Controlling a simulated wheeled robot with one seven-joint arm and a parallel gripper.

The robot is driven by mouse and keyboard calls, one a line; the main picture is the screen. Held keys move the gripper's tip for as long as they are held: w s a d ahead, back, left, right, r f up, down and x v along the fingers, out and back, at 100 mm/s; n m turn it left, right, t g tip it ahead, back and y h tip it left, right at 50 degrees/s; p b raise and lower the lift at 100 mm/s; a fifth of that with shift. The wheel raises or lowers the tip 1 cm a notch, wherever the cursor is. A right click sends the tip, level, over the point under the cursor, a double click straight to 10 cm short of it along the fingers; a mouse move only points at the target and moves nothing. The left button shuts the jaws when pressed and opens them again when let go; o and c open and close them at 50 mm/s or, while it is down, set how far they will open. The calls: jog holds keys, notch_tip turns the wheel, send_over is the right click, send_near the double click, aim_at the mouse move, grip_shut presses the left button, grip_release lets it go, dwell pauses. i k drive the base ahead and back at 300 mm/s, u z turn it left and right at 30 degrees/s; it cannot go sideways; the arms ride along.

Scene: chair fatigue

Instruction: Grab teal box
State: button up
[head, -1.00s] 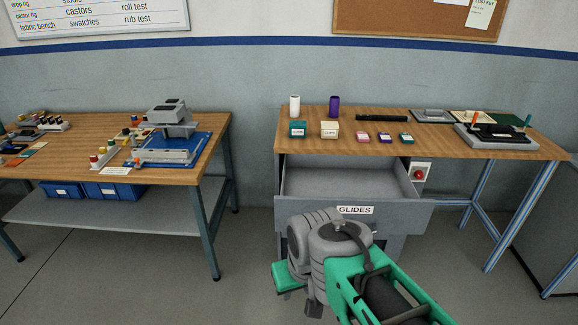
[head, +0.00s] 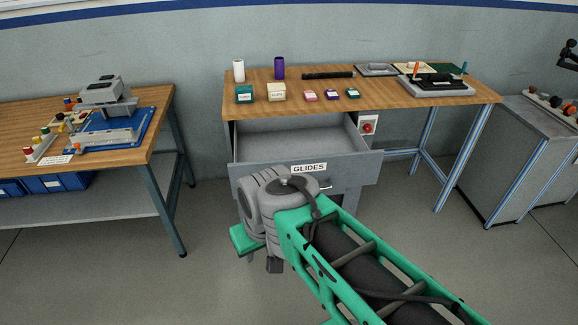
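A teal box (head: 244,94) with a white label stands at the front left of the right-hand workbench, left of a cream box (head: 276,92). A smaller teal box (head: 352,93) is at the right end of a row of small boxes. My green and grey arm reaches forward in front of the open drawer, below and apart from the boxes. My gripper is mostly hidden behind the arm's grey joint; only small dark parts (head: 274,265) show low down, and its fingers cannot be made out.
The drawer (head: 308,168) labelled GLIDES stands open and empty below the boxes. A white cylinder (head: 239,71) and a purple cylinder (head: 279,68) stand behind them. A second bench (head: 130,150) is at left, a grey cabinet (head: 530,150) at right. Floor between benches is clear.

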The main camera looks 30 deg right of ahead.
aim_at(244, 93)
jog(key=u, duration=0.6)
jog(key=i, duration=1.55)
jog(key=z, duration=0.8)
jog(key=i, duration=0.55)
jog(key=u, duration=0.05)
